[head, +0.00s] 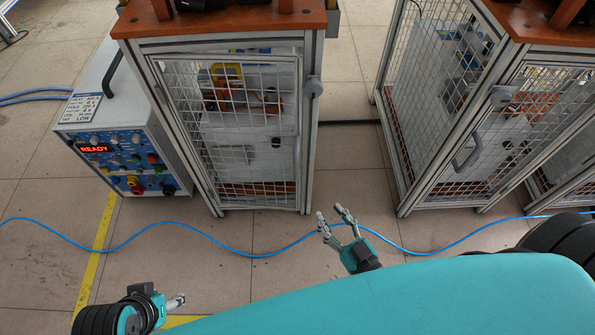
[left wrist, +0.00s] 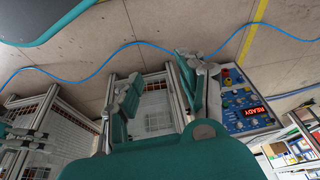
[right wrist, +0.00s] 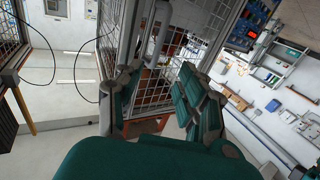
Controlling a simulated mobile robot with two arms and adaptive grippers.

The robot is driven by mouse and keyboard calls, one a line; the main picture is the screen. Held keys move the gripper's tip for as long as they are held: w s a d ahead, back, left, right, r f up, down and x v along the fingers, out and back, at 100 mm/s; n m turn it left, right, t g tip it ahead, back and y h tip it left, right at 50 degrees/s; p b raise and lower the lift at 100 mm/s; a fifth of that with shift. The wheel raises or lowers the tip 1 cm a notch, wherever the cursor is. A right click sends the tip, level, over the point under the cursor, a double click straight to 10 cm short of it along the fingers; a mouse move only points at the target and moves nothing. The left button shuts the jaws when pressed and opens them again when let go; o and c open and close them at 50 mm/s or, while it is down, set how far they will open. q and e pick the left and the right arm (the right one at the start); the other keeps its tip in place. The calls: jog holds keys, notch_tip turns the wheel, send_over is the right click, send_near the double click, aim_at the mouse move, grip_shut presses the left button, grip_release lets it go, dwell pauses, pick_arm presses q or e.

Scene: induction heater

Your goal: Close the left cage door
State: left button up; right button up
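The left cage (head: 309,150) stands left of centre in the head view, under an orange-brown top. Its white mesh door (head: 240,187) lies at or close to the front frame; I cannot tell whether it is fully shut. My right gripper (head: 331,214) is open and empty, in front of the door's lower right corner and apart from it. The right wrist view shows a mesh panel with a grey handle (right wrist: 157,30) beyond the open fingers (right wrist: 157,76). My left gripper (head: 175,301) is low at the left, away from the cage; its fingers (left wrist: 160,72) are spread and empty.
A heater control unit (head: 115,150) with a red READY display stands left of the cage. A second mesh cage (head: 400,165) stands at the right, with a grey door handle (head: 467,152). A blue cable (head: 250,256) crosses the floor in front. Open floor lies between the cages.

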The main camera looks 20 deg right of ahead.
jog(key=b, duration=0.1)
send_near(298, 167)
jog(key=x, duration=0.2)
jog(key=b+x, duration=0.1)
jog(key=x, duration=0.6)
jog(key=shift+w+a+f+b, duration=0.1)
jog(key=shift+w+f+b, duration=0.05)
jog(key=shift+w+b, duration=0.25)
pick_arm(q)
jog(key=w+d+r+t+h, duration=0.1)
jog(key=w+d+r+t, duration=0.1)
jog(key=w, duration=0.4)
jog(key=w+d+r+t+h, duration=0.1)
jog(key=w+d+r+t, duration=0.1)
jog(key=w+r+t, duration=0.2)
jog(key=shift+w+d+r+t, duration=0.2)
jog(key=shift+w+r+t, duration=0.15)
jog(key=shift+w+t, duration=0.85)
pick_arm(e)
jog(key=shift+w+a, duration=0.15)
jog(key=shift+w, duration=0.35)
pick_arm(q)
jog(key=shift+w, duration=0.1)
pick_arm(e)
grip_shut()
